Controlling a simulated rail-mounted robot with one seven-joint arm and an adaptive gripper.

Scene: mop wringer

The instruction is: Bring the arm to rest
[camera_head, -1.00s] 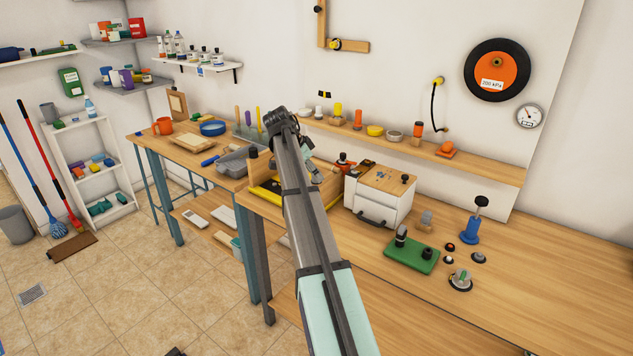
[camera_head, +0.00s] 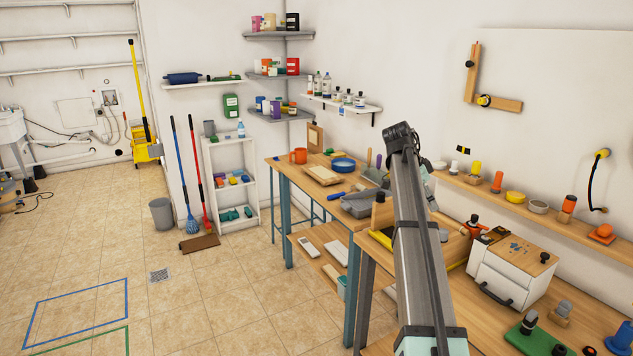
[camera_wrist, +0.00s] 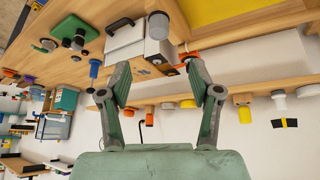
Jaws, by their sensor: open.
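My gripper (camera_wrist: 158,80) shows in the wrist view with its two green-grey fingers spread apart and nothing between them. In the head view my arm rises from the bottom, right of centre, in front of the workbench, and its own links hide the gripper. In the wrist view, which is turned over, a white box with a black handle (camera_wrist: 126,42) and the bench top lie beyond the fingers. I cannot tell the exact gap, but no contact shows. The same white box (camera_head: 505,283) stands right of my arm in the head view.
A yellow mop bucket (camera_head: 145,147) stands at the far left wall. A grey bin (camera_head: 161,213) and white shelf (camera_head: 232,170) are nearer. The tiled floor at left is mostly clear.

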